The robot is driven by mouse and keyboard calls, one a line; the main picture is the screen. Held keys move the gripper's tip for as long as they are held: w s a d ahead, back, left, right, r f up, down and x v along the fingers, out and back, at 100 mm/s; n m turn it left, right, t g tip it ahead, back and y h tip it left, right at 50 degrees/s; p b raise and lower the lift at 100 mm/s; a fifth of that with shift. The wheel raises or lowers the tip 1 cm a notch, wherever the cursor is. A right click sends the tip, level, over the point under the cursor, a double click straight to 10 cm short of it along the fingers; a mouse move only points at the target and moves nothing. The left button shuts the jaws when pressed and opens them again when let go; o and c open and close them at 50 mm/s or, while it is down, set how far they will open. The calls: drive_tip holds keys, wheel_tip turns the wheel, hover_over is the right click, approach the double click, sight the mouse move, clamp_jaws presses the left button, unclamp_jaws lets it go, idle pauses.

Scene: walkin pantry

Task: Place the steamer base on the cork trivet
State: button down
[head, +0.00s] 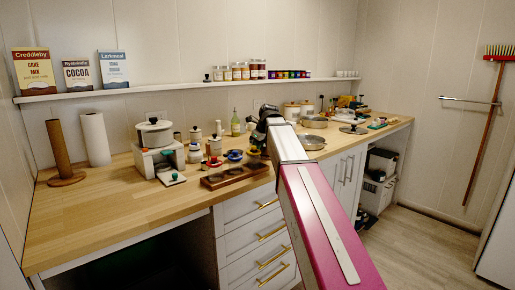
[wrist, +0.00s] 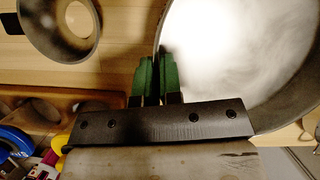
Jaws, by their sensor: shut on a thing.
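In the wrist view, the green fingers of my gripper (wrist: 155,78) are closed on the near rim of a wide round metal pan (wrist: 235,55), which I take to be the steamer base. Its pale interior fills the right of that view. In the head view, a metal pan (head: 312,142) shows just right of my arm; I cannot tell for sure that it is the same one. My arm hides the fingertips there. I cannot make out the cork trivet with certainty in either view.
A wooden tray with round hollows (head: 235,175) lies at the counter's front edge. Small jars and coloured items crowd behind it. A white pot (head: 155,133) stands on a box to the left. Another metal pan (head: 315,121) is farther back.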

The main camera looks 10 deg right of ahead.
drive_tip(key=c, duration=1.3)
unclamp_jaws()
drive_tip(key=v, duration=1.2)
